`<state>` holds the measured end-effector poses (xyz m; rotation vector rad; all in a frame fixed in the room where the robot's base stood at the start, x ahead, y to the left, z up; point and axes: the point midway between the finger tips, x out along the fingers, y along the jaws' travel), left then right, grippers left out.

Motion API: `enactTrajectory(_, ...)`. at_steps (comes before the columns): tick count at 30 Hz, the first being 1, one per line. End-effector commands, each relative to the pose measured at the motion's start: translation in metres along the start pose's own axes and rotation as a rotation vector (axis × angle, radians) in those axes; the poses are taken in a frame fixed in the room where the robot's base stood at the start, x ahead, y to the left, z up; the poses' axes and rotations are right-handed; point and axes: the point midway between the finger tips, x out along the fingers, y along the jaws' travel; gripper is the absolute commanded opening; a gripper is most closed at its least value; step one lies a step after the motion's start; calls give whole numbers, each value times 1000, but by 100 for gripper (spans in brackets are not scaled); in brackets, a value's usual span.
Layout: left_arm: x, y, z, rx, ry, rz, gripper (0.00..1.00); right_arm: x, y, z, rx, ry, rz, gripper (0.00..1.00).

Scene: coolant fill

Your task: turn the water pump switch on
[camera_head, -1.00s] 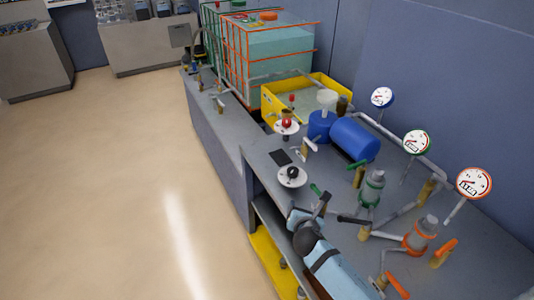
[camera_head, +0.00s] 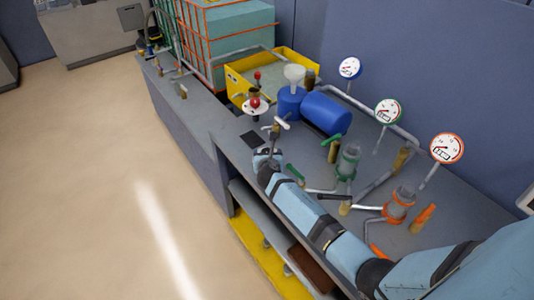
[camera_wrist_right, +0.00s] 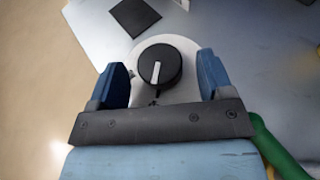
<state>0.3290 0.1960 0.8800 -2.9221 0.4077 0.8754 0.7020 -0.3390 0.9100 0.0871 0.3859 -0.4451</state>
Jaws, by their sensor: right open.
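A black rotary knob (camera_wrist_right: 160,64) with a white pointer line sits on a round white plate (camera_wrist_right: 186,47) in the right wrist view. I take it to be the water pump switch. The pointer line points down in that picture. My right gripper (camera_wrist_right: 162,72) is open, with one blue finger on each side of the knob; I cannot tell whether either touches it. In the head view my right gripper (camera_head: 268,155) reaches to the front edge of the bench and hides the knob. My left gripper is not in view.
A red knob on a white disc (camera_head: 257,109) stands just behind, beside a dark flat square (camera_head: 252,139). Blue tanks (camera_head: 326,114), pipes, green and orange valve handles and several gauges (camera_head: 447,148) fill the right. The floor at left is clear.

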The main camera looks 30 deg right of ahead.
Motion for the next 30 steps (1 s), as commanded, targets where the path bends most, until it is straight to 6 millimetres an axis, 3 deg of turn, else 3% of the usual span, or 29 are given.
enactTrajectory(6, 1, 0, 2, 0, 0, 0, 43, 18, 0, 0, 1, 0, 0, 74)
enactTrajectory(15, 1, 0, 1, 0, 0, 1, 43, 20, 0, 0, 1, 0, 0, 74)
enactTrajectory(21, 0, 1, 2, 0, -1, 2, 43, 20, 0, 0, 1, 0, 0, 28)
enactTrajectory(22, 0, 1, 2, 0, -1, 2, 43, 20, 0, 0, 1, 0, 0, 24)
enactTrajectory(30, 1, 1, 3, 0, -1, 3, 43, 20, 0, -1, 7, 0, -17, 24)
